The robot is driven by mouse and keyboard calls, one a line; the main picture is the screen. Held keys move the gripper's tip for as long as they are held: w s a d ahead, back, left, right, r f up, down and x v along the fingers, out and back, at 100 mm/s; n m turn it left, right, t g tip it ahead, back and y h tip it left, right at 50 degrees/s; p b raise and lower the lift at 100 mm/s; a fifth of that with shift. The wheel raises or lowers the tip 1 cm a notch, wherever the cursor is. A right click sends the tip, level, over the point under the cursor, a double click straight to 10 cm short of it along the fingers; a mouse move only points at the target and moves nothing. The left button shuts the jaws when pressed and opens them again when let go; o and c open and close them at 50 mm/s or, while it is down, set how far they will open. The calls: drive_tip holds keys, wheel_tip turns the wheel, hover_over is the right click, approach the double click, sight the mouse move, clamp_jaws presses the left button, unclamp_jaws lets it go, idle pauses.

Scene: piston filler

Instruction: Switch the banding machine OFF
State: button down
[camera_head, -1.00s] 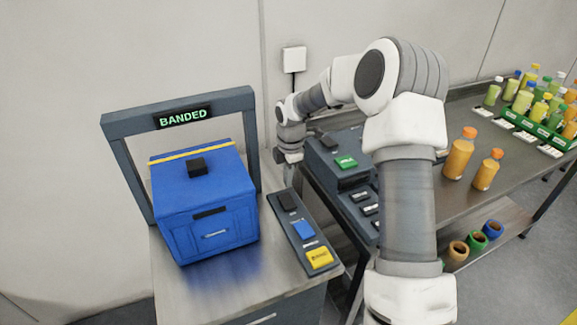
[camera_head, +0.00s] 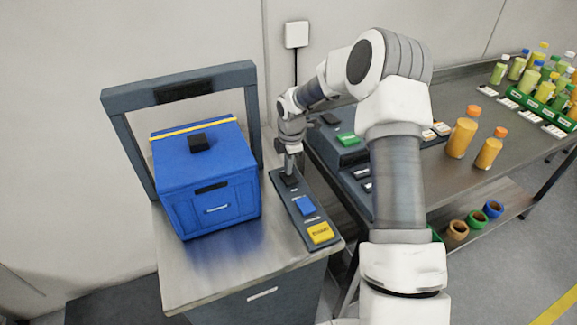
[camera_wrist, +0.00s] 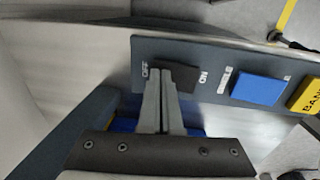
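The banding machine's grey arch (camera_head: 180,82) stands at the left, and its display (camera_head: 184,91) is dark. Its control panel (camera_head: 276,172) lies on the steel top and carries a black rocker switch (camera_wrist: 182,77), a blue button (camera_head: 305,206) and a yellow button (camera_head: 320,233). In the wrist view the switch sits between the labels OFF and ON. My gripper (camera_wrist: 163,86) is shut and empty, with its fingertips at the OFF side of the switch, apparently touching it. The fingers hide part of the switch.
A blue crate (camera_head: 205,190) with a yellow band stands under the arch, left of the panel. Another grey machine with a green button (camera_head: 348,139) is close on the right. Orange bottles (camera_head: 461,137) stand on the right table.

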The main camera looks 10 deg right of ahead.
drive_tip(key=shift+s+f, duration=0.15)
drive_tip(key=shift+s+d+r, duration=0.15)
drive_tip(key=shift+s+r, duration=0.05)
drive_tip(key=shift+s, duration=0.55)
drive_tip(key=shift+r, duration=0.15)
